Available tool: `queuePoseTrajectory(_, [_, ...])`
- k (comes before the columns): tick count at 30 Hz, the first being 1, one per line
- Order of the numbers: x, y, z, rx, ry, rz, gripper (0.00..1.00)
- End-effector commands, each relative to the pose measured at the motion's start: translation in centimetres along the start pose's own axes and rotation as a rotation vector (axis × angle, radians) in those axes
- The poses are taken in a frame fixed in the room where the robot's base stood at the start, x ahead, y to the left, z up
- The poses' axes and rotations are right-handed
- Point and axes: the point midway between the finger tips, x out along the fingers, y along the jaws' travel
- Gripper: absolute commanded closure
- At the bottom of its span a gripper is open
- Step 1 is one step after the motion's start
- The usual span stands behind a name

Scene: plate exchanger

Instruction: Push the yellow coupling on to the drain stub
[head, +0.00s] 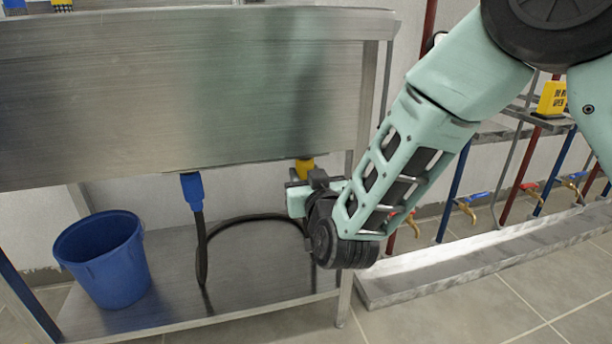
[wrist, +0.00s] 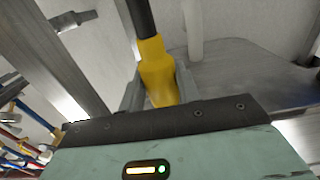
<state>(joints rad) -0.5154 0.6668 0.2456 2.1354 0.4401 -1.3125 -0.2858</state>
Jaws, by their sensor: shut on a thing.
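The yellow coupling (head: 305,167) is under the steel basin (head: 180,90), near its right end, partly hidden by my gripper (head: 314,182). In the wrist view the yellow coupling (wrist: 157,68) sits between the two grey fingers, and my gripper (wrist: 158,92) is shut on it. A black hose (wrist: 142,18) runs out of the coupling's narrow end. In the head view the black hose (head: 245,217) loops over the lower shelf. I cannot make out the drain stub, nor whether the coupling touches it.
A blue coupling (head: 192,187) hangs under the basin with the hose below it. A blue bucket (head: 105,262) stands on the lower shelf (head: 250,285) at left. A table leg (head: 346,295) is close to my arm. Pipes with valves (head: 470,203) line the wall at right.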

Motion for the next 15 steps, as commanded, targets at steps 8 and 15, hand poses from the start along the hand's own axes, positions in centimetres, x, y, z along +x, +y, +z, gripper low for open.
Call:
queuePoseTrajectory(8, [-0.04, 0.0, 0.71, 0.0, -0.003, 0.0, 1.0])
queuePoseTrajectory(15, [-0.02, 0.0, 1.09, 0.0, -0.001, 0.0, 1.0])
